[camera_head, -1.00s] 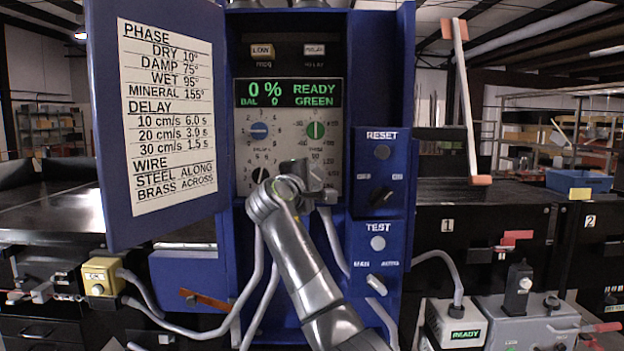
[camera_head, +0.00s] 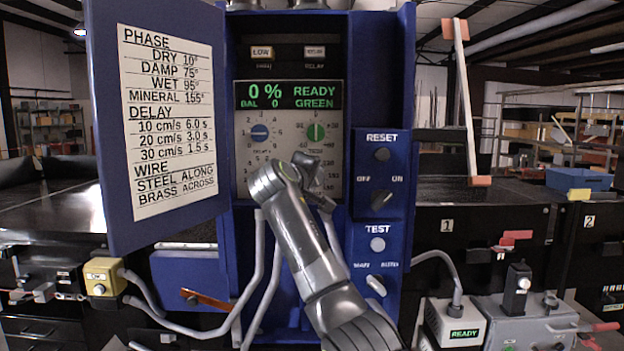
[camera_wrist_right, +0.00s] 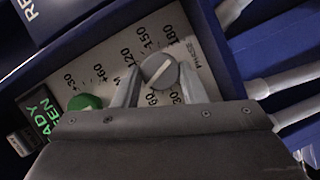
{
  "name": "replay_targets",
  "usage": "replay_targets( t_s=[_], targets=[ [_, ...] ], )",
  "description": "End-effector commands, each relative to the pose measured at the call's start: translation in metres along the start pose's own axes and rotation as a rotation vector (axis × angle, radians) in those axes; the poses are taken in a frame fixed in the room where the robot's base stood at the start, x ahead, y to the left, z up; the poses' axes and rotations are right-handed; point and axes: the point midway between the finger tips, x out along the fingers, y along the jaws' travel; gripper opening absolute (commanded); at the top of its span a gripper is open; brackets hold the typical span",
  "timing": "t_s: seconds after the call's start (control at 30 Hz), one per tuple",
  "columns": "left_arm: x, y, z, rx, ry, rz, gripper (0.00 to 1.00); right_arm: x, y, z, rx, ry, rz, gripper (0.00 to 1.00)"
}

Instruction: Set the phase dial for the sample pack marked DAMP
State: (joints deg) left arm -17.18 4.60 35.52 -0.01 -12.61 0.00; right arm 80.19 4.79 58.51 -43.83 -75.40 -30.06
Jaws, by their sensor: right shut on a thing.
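The phase dial is a round grey knob (camera_wrist_right: 160,72) with a pale line, on a white scale marked 30 to 180 in the right wrist view. My right gripper (camera_wrist_right: 158,84) is shut on it, one finger on each side. I cannot tell which number the line points to. In the head view my right gripper (camera_head: 310,168) covers the dial at the panel's lower right. The card (camera_head: 170,115) on the open door lists PHASE: DRY 10°, DAMP 75°, WET 95°, MINERAL 155°. The display (camera_head: 290,95) reads 0 %, BAL 0, READY, GREEN. My left gripper is not in view.
A blue knob (camera_head: 259,132) and a green knob (camera_head: 316,132) sit above the gripper. A RESET and TEST side panel (camera_head: 395,222) stands close on the right. The open blue door (camera_head: 112,205) is on the left. Grey cables hang below the cabinet.

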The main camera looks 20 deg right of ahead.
Motion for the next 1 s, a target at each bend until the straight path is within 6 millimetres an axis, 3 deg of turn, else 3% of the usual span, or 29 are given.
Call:
replay_targets(
  t_s=[0.3,0.33,0.5,0.83,1.0],
  targets=[
    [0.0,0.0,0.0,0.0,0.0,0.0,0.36,0.001,-0.002,0.001,-0.001,-0.002,-0.005,0.15],
    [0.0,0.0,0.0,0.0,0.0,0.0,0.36,0.001,-0.002,0.001,-0.001,-0.002,-0.005,0.39],
    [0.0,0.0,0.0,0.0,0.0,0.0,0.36,0.0,-0.002,0.0,-0.001,-0.001,-0.003,0.59],
    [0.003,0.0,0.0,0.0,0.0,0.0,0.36,-0.003,-0.001,0.0,0.0,0.0,-0.001,0.59],
    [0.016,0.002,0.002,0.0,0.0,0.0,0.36,-0.022,-0.004,0.001,0.002,0.003,0.001,0.59]
  ],
)
